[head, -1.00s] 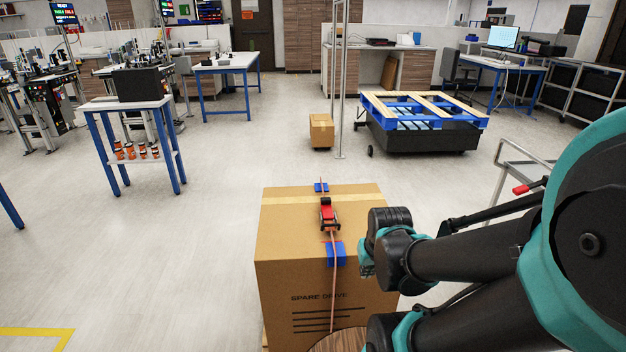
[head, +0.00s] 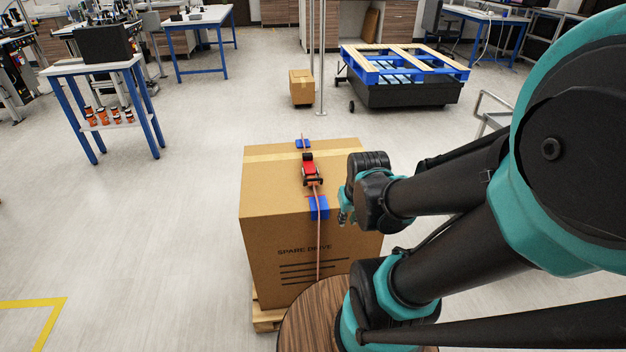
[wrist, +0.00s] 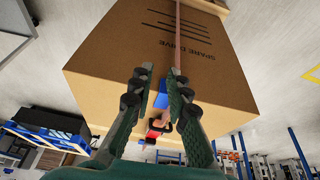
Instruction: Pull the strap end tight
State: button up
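A large cardboard box marked SPARE DRIVE (head: 265,215) stands in front of me. A thin pinkish-orange strap (head: 318,250) runs down its front face and over its top. A red and black ratchet buckle (head: 309,172) sits on the strap on the box top. Blue edge guards lie under the strap at the front edge (head: 319,208) and back edge (head: 302,144). My gripper (wrist: 160,71) is open and empty by the box's front top edge, right of the front guard in the head view (head: 343,208). I cannot make out a loose strap end clearly.
The box rests on a wooden pallet (head: 268,317). Behind it are a small carton (head: 302,88), a metal post (head: 319,60) and a black cart bearing a blue pallet (head: 405,60). A blue-legged table (head: 92,68) stands at left. The floor left of the box is clear.

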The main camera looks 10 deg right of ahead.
jog(key=shift+o, duration=1)
jog(key=w+a+r+n+g, duration=0.1)
jog(key=w+a+r+n, duration=0.1)
jog(key=w+r+n, duration=0.6)
jog(key=w, duration=0.3)
jog(key=shift+w+a+n, duration=0.25)
jog(key=shift+a+n, duration=0.05)
jog(key=shift+n, duration=0.1)
jog(key=n+g, duration=0.1)
jog(key=n, duration=0.8)
send_near(313, 180)
jog(key=f, duration=0.2)
jog(key=w+f, duration=0.1)
jog(key=f, duration=0.2)
jog(key=w+f, duration=0.1)
jog(key=f, duration=0.1)
jog(key=shift+f, duration=0.25)
grip_shut()
jog(key=shift+s, duration=0.1)
